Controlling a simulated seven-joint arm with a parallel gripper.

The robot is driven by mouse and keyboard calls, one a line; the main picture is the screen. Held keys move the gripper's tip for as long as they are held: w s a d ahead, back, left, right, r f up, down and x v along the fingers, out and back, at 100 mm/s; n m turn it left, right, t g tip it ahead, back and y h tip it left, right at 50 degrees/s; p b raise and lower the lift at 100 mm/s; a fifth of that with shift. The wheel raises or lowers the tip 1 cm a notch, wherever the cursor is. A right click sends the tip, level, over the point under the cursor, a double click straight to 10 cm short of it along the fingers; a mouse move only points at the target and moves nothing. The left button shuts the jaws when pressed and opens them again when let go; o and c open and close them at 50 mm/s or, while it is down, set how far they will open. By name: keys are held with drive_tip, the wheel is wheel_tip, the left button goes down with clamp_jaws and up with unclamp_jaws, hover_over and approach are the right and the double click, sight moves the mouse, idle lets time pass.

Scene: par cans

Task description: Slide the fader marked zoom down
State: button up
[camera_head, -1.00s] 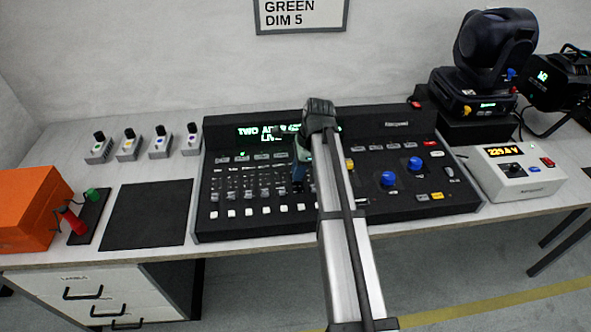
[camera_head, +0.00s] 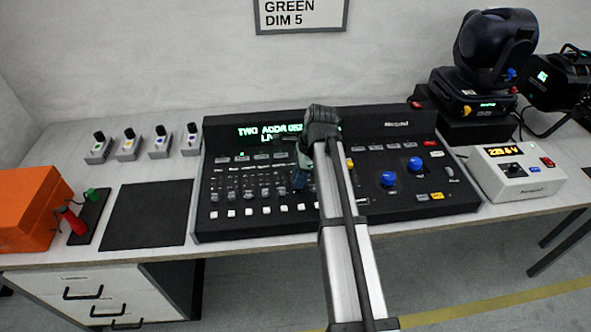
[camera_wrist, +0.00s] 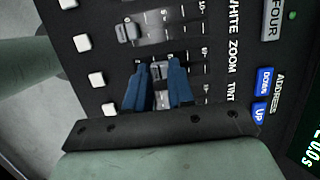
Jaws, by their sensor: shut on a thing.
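The black lighting console (camera_head: 370,205) stands on the table. Its zoom fader cap (camera_wrist: 157,71) is a small grey block in the column beside the printed word ZOOM (camera_wrist: 232,56). My gripper (camera_wrist: 160,64) has its two blue fingers on either side of this cap and is shut on it. The cap sits around the middle of its slot, partly hidden by the fingers. In the head view my gripper (camera_head: 299,184) is low over the fader area, and my arm hides the zoom column.
The white fader cap (camera_wrist: 127,32) is in the neighbouring column, nearer its button end. The tint column lies on the other side, partly behind the fingers. White buttons (camera_wrist: 83,43) line the fader ends. Blue knobs (camera_head: 388,180) stand right of my arm.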

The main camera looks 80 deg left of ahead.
sight(300, 192)
drive_tip(key=shift+d, duration=1.25)
drive_tip(key=o, duration=0.4)
drive_tip(key=shift+c, duration=0.2)
drive_tip(key=shift+r, duration=0.15)
drive_tip(key=shift+s+v, duration=0.25)
drive_tip(key=shift+v, duration=0.7)
drive_tip(key=shift+s+v, duration=0.2)
drive_tip(key=shift+v, duration=0.75)
drive_tip(key=shift+s+v, duration=0.25)
drive_tip(key=shift+v, duration=0.65)
drive_tip(key=shift+r, duration=0.15)
